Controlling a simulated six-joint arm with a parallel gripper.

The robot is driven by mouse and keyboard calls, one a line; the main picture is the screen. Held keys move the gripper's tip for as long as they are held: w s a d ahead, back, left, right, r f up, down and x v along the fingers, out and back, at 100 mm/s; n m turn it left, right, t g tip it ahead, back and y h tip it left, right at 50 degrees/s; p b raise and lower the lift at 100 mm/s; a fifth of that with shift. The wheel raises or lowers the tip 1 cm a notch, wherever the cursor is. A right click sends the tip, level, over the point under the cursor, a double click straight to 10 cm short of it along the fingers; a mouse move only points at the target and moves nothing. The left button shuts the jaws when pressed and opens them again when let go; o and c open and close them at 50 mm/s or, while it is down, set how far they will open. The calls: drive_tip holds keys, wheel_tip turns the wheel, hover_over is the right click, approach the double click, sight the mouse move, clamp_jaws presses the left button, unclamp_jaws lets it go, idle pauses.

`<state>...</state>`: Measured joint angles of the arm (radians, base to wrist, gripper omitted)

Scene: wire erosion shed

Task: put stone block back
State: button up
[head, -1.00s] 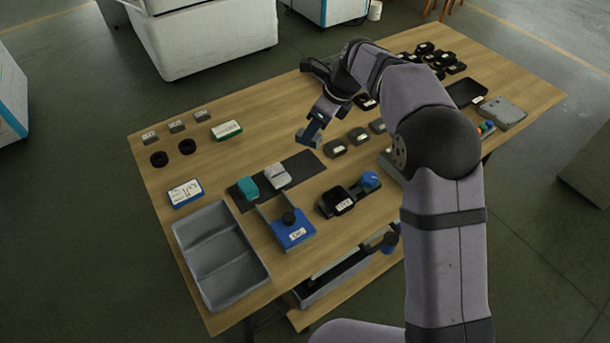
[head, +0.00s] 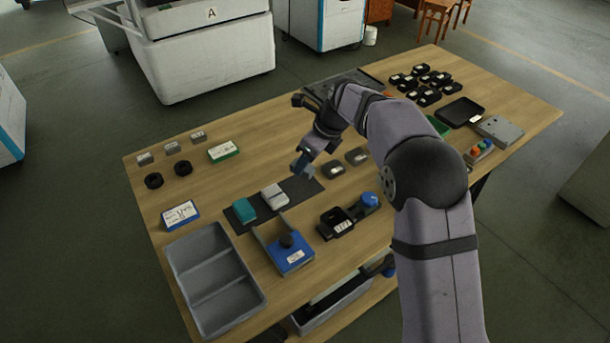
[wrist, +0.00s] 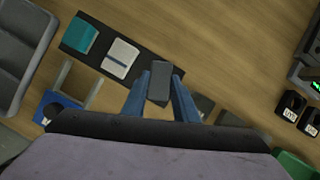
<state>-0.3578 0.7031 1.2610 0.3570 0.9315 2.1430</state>
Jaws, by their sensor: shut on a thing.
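My gripper (wrist: 160,97) is shut on a dark grey stone block (wrist: 160,83), held between its blue fingers. In the head view my gripper (head: 303,168) is above the right end of a dark mat (head: 239,225), with the held block mostly indistinct there. A teal block (head: 243,209) and a pale grey block (head: 274,196) stand side by side on the mat's left and middle parts. In the wrist view the held block overlaps the mat's right end; I cannot tell the exact gap below it.
A blue fixture (head: 291,255) and a black holder with a blue knob (head: 336,223) stand in front of the mat. Dark grey pieces (head: 333,170) lie right of my gripper. A grey divided tray (head: 212,245) is at front left.

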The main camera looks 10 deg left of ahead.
sight(305, 175)
drive_tip(key=shift+f, duration=2.45)
drive_tip(key=shift+f, duration=0.15)
drive_tip(key=o, duration=1.1)
drive_tip(key=v, duration=1.2)
